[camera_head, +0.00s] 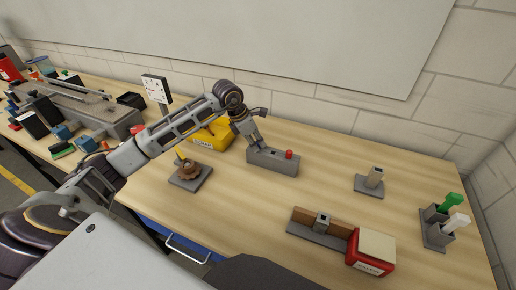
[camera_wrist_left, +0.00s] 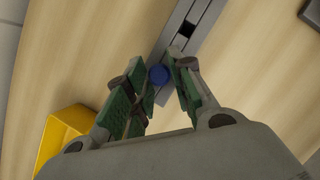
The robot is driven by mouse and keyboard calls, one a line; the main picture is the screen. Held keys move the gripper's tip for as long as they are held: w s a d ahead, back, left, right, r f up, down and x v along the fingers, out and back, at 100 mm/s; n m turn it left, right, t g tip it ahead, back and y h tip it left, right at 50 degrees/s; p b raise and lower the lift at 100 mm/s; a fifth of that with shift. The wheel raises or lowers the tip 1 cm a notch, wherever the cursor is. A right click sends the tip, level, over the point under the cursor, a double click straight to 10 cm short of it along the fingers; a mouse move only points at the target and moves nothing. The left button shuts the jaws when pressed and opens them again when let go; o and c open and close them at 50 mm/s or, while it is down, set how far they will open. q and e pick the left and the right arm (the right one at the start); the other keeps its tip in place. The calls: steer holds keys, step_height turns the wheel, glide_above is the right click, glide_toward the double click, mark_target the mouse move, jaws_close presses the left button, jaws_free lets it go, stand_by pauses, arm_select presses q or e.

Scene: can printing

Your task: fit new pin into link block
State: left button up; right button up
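A long grey block (camera_head: 273,167) lies on the table near the middle, with a red peg (camera_head: 289,154) on its right end. In the left wrist view the same block (camera_wrist_left: 199,14) shows a dark square hole (camera_wrist_left: 187,28) and a round blue pin top (camera_wrist_left: 158,75). My left gripper (camera_head: 252,144) is over the left end of the block, pointing down. In the left wrist view its fingers (camera_wrist_left: 163,76) stand apart on either side of the blue top, with a gap by the right finger. I cannot tell whether the blue pin is seated. My right gripper is out of view.
A yellow bin (camera_head: 219,135) stands behind my left arm. A base with a brown wheel (camera_head: 190,172) is at front left. A red fixture (camera_head: 369,252), a small block with a peg (camera_head: 374,177) and a holder with green and white handles (camera_head: 437,236) are on the right.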

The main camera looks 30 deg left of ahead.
arm_select(q)
jaws_close()
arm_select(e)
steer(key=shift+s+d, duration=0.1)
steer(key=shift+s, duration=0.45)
arm_select(q)
steer(key=shift+r, duration=0.1)
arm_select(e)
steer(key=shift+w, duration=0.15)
arm_select(q)
steer(key=shift+r, duration=0.8)
step_height(320, 180, up, 6)
steer(key=shift+b, duration=0.35)
steer(key=shift+r, duration=1.15)
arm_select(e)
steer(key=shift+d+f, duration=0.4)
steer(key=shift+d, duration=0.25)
